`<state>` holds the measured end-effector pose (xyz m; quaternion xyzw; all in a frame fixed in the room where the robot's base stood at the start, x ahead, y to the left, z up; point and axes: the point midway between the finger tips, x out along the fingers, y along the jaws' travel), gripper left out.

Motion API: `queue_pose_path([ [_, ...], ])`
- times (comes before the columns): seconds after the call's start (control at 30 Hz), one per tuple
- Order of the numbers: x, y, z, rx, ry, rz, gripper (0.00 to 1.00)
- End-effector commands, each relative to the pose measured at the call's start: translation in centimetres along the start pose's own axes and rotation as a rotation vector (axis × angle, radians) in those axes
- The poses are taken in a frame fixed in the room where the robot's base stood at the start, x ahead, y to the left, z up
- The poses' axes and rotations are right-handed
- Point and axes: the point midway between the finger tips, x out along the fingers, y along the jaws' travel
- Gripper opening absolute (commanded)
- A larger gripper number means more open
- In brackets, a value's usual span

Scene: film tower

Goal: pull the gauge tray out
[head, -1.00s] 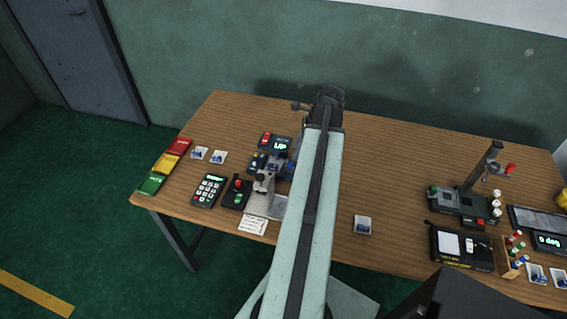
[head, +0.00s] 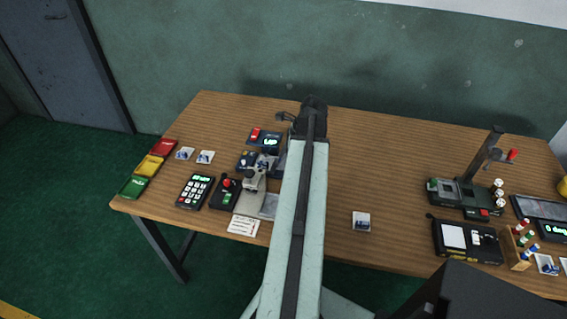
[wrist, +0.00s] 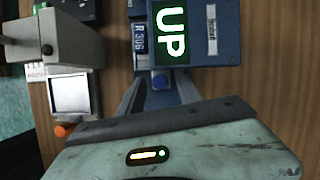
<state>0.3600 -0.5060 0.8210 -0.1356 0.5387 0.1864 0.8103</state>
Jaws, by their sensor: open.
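A blue device with a lit green UP display (head: 266,140) stands on the table left of my arm. In the wrist view its display (wrist: 171,36) and an R306 label show at the top. A blue knob (wrist: 160,80) projects below the display and is probably the tray's handle, though the tray itself is not clear. My gripper (head: 285,117) hangs at the arm's end by the device. In the wrist view grey slanted parts, apparently its open fingers, flank the knob without visible contact. My pale green housing covers the lower view.
A grey stand (head: 254,180) with a square plate is close on the left. A keypad (head: 195,191), a red-knobbed box (head: 225,193) and coloured trays (head: 149,166) lie farther left. A post stand (head: 463,193) is at right. Bare wood lies right of my arm.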

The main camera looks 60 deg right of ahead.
Motion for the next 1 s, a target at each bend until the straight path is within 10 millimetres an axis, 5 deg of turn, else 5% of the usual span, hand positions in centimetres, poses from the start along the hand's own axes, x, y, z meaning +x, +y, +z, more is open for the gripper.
queue_pose_path([
  [0.1, -0.13, -0.01, 0.05, 0.0, 0.0, 0.0, 0.35],
  [0.23, -0.14, -0.01, 0.05, 0.0, 0.0, 0.0, 0.0],
  [1.0, -0.14, -0.05, 0.02, 0.0, 0.0, -0.001, 0.0],
])
